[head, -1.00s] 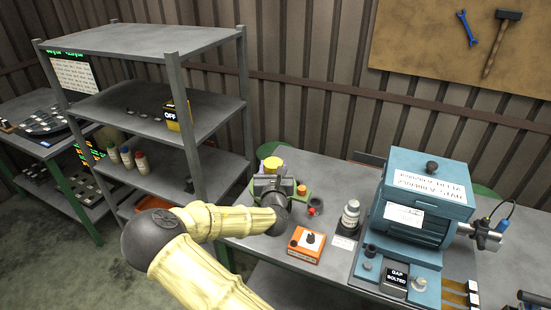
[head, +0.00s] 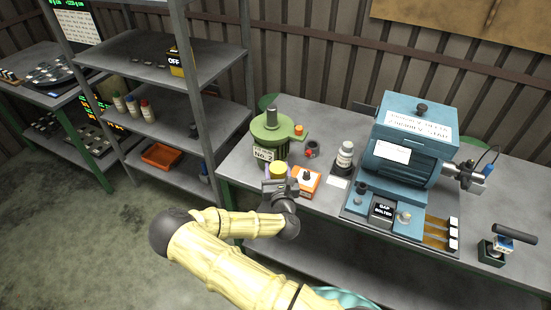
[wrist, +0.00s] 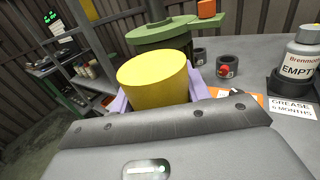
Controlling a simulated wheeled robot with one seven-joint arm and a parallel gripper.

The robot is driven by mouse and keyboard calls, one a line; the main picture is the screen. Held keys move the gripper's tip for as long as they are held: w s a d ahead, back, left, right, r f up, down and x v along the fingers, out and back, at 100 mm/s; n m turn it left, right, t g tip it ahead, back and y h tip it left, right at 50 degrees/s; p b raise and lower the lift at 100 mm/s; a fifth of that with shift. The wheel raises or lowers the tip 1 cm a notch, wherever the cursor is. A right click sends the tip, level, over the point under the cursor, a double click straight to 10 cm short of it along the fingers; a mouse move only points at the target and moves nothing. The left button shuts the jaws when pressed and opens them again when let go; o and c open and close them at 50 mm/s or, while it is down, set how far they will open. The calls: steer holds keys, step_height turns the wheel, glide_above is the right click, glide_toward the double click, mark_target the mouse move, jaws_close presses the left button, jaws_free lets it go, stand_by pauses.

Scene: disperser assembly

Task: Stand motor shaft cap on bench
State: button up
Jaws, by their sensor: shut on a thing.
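The yellow cap (head: 278,169) is held in my gripper (head: 279,181), in front of the green unit at the bench's left front. In the wrist view the cap (wrist: 155,80) is a plain yellow cylinder between the pale purple fingers, its flat end facing up. My gripper is shut on it. The gripper body hides the cap's lower part, so I cannot tell whether it touches the bench. The grey bench (head: 232,165) has a bare strip at its left edge. The blue motor unit (head: 405,150) stands at the right.
A green No. 2 unit (head: 270,135) with an upright grey shaft stands behind my gripper. An orange box (head: 308,180) with a knob is close at its right.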

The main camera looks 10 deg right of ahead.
steer(key=s+d+f+n+y, duration=0.1)
steer(key=s+d+f, duration=0.1)
steer(key=s+f, duration=0.4)
steer(key=shift+s+f, duration=0.2)
steer(key=shift+f, duration=0.6)
steer(key=shift+s, duration=0.1)
